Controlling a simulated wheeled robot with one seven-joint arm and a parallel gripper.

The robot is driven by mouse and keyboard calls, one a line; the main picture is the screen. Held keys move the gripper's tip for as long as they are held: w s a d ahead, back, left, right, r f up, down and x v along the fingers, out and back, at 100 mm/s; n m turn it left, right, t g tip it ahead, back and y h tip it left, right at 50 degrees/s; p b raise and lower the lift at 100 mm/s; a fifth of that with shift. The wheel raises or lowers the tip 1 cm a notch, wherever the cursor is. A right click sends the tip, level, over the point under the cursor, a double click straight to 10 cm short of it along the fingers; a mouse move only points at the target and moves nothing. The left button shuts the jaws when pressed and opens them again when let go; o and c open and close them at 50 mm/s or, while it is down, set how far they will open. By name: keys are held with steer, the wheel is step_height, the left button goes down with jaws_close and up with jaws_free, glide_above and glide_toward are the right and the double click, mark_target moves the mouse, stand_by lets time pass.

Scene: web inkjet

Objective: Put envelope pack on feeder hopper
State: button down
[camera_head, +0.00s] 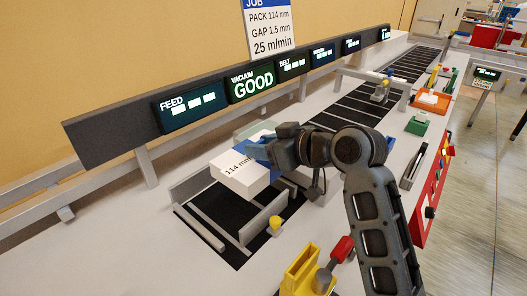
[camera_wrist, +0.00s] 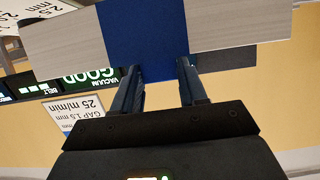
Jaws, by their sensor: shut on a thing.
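The envelope pack (camera_head: 240,176) is a white block marked "114 mm" with a blue band. My gripper (camera_head: 268,153) is shut on it from the right, at the blue band. In the wrist view the pack (camera_wrist: 235,28) spans the top, and my fingers (camera_wrist: 157,72) meet its blue band. The feeder hopper (camera_head: 232,212) is a black bed with grey rails and low side walls. The pack appears at the hopper's far end, over or just beyond the bed. I cannot tell whether it touches the bed. My gripper hides the pack's right end.
A dark display bar (camera_head: 253,83) runs behind the hopper, one screen reading "GOOD". A yellow holder (camera_head: 300,272) and red-handled tool (camera_head: 342,249) stand at the front. A yellow knob (camera_head: 276,222) sits by the hopper's right wall. The black belt (camera_head: 365,106) extends to the far right.

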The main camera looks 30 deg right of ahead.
steer(key=shift+f, duration=0.9)
steer(key=shift+f, duration=0.1)
steer(key=shift+f, duration=0.35)
steer(key=shift+f+b, duration=0.2)
steer(key=shift+b, duration=0.15)
steer(key=c, duration=0.6)
jaws_free()
steer(key=shift+r, duration=0.1)
steer(key=shift+r+p, duration=0.25)
steer(key=shift+p, duration=0.05)
steer(key=v, duration=1.2)
steer(key=shift+r+b, duration=0.25)
steer(key=shift+b, duration=0.2)
